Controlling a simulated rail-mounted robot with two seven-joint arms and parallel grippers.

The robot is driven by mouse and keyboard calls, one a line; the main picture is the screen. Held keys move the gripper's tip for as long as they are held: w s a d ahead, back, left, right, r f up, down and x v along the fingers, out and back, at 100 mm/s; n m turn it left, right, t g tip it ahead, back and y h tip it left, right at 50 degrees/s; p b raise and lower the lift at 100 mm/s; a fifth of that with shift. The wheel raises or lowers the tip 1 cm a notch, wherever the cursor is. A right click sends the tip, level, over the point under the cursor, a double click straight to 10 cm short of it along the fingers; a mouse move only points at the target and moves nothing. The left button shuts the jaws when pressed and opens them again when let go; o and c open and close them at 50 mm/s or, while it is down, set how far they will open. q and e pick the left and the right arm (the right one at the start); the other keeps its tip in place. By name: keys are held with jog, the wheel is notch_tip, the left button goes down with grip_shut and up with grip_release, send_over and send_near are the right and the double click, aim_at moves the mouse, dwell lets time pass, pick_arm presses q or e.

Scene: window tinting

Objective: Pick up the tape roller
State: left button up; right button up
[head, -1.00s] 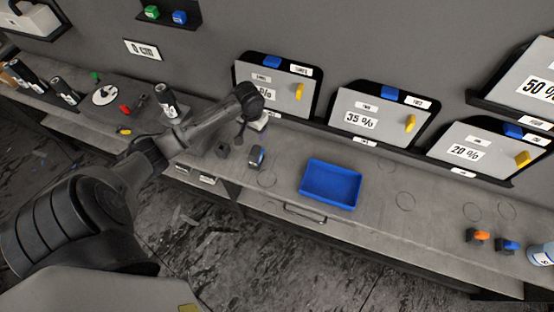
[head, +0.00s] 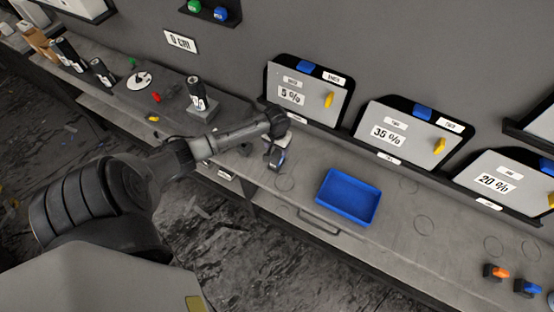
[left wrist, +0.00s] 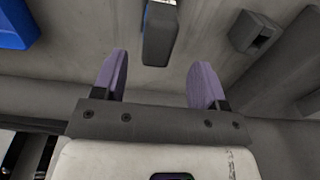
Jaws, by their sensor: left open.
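The object I take for the tape roller (head: 279,159) is small and dark with a blue part. It stands on the grey bench left of the blue tray. In the left wrist view it shows as a dark grey block (left wrist: 160,38) at the top, its upper part cut off by the frame edge. My left gripper (head: 275,147) is at the roller and partly covers it in the head view. Its two purple fingers (left wrist: 158,75) are apart, with the roller in line with the gap, beyond the tips. Contact does not show. My right gripper is out of view.
A blue tray (head: 348,196) lies right of the roller. A dark block with a slot (left wrist: 255,33) stands right of it in the left wrist view. Panels with percent labels lean along the wall. The bench right of the tray is mostly clear.

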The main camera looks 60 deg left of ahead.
aim_at(277, 152)
pick_arm(q)
jog(key=shift+d+f, duration=0.15)
jog(key=shift+f, duration=2.4)
jog(key=c, duration=1.1)
jog(key=shift+r, duration=0.1)
